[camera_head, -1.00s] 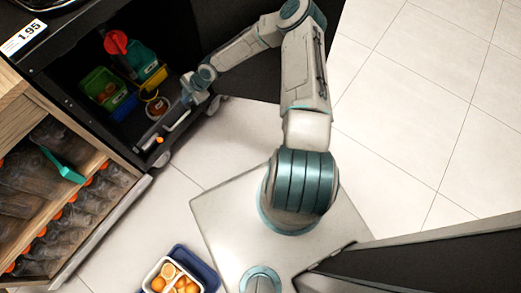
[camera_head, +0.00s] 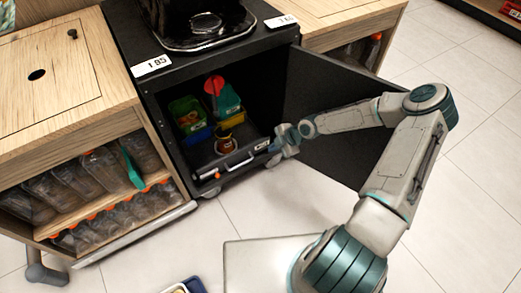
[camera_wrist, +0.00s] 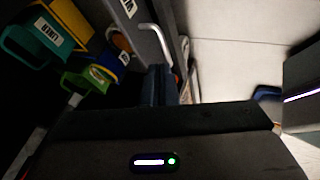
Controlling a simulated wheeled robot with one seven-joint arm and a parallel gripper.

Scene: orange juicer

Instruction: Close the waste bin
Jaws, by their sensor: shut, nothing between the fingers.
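The waste bin (camera_head: 212,172) looks like the dark pull-out at the bottom of the black cabinet, with a pale bar handle (camera_head: 236,163) on its front edge. It stands out at the cabinet opening. My gripper (camera_head: 276,150) is at the right end of this front edge, with its fingers together and nothing held. In the wrist view, the shut fingers (camera_wrist: 160,84) are just below the end of the bent handle (camera_wrist: 155,38), beside the grey front panel (camera_wrist: 135,22). I cannot tell whether they touch it.
The black cabinet door (camera_head: 325,105) stands open at the right, behind my arm. Coloured containers (camera_head: 190,117) and a red round item (camera_head: 214,85) are inside the cabinet. A shelf of bottles (camera_head: 100,165) is at the left.

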